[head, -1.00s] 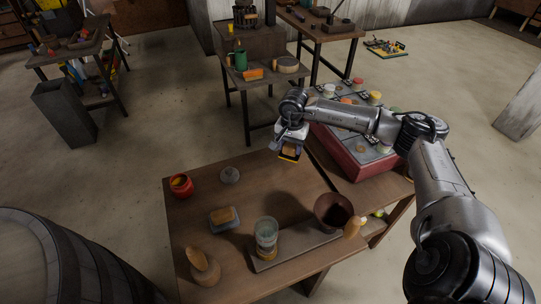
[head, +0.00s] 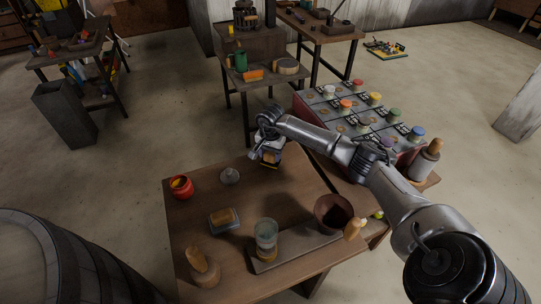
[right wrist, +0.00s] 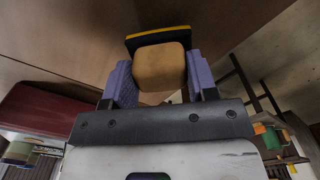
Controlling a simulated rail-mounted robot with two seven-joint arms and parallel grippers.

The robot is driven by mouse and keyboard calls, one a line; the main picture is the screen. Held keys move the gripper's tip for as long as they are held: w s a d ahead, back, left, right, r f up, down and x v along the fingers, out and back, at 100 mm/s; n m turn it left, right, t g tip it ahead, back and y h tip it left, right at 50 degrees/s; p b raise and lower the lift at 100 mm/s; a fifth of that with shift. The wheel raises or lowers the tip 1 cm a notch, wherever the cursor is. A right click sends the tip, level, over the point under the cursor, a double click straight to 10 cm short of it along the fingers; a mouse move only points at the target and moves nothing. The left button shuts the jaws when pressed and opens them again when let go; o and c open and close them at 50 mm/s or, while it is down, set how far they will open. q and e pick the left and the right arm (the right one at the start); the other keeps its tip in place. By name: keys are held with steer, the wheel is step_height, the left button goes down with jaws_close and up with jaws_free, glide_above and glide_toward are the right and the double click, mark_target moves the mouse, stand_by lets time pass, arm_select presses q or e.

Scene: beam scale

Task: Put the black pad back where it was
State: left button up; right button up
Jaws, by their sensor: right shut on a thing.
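The black pad (right wrist: 158,38) has a yellow edge and a tan block-shaped handle (right wrist: 160,66). In the right wrist view, my right gripper (right wrist: 160,80) is shut on this handle, with a purple finger on each side. In the head view my right gripper (head: 268,155) is over the far edge of the wooden table (head: 290,185), and the pad shows only as a small dark piece with a yellow line. I cannot tell its height above the table. My left gripper is not in view.
On the table are a red pot (head: 181,187), a grey weight (head: 229,176), a grey-blue pad with tan handle (head: 223,218), a glass jar (head: 266,233), a brown bowl (head: 333,211) and a wooden-knobbed thing (head: 203,266). A red box with coloured jars (head: 350,110) stands right.

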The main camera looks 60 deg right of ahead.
steer(key=shift+f, duration=0.45)
steer(key=shift+f, duration=0.1)
steer(key=o, duration=0.8)
step_height(320, 180, up, 12)
steer(key=shift+r+p, duration=0.1)
steer(key=shift+p, duration=0.2)
